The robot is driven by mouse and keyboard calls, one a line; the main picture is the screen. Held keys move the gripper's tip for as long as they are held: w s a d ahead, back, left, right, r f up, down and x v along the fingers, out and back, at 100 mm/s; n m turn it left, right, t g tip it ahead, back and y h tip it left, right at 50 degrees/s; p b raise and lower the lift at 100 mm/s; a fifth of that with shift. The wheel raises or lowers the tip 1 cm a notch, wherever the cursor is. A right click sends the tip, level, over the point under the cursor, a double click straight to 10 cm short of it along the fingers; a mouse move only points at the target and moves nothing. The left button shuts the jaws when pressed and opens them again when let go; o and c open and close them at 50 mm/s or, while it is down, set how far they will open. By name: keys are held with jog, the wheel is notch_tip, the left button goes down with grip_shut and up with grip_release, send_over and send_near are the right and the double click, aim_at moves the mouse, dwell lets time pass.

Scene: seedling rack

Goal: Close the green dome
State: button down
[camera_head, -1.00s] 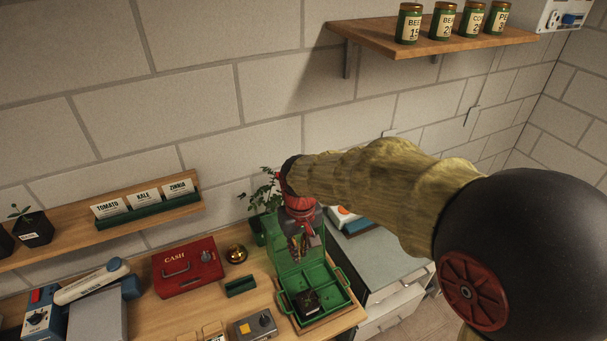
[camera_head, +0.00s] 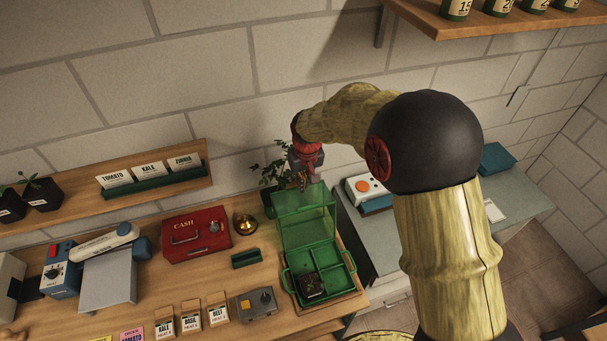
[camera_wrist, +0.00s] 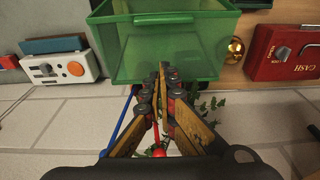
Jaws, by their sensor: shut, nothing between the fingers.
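The green dome (camera_head: 306,228) is a see-through green lid. It stands open, tilted up at the wall side of a green tray (camera_head: 346,290) with compartments. The dome also fills the upper middle of the wrist view (camera_wrist: 165,52). My gripper (camera_head: 304,186) is shut and empty at the dome's upper edge, on the wall side of the tray. In the wrist view, my fingertips (camera_wrist: 163,70) overlap the dome's near edge; I cannot tell whether they touch it. A dark seedling pot (camera_head: 310,285) sits in the tray.
A leafy plant (camera_head: 272,172) stands close behind the dome, near the wall. A brass bell (camera_head: 244,224), a red cash box (camera_head: 196,235) and a small green block (camera_head: 246,258) are to the left. A white device with an orange button (camera_head: 364,187) is on the right counter.

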aim_at(306, 201)
jog(key=shift+w+a+f, duration=0.1)
jog(key=shift+a+f, duration=0.05)
jog(key=shift+f, duration=0.45)
jog(key=shift+a+f, duration=0.15)
jog(key=shift+f, duration=0.45)
jog(key=s, duration=0.1)
jog(key=s+d+r+p, duration=0.1)
jog(key=s, duration=0.1)
jog(key=shift+d, duration=0.15)
jog(key=shift+s+f, duration=0.1)
jog(key=shift+s, duration=0.2)
jog(key=shift+d, duration=0.1)
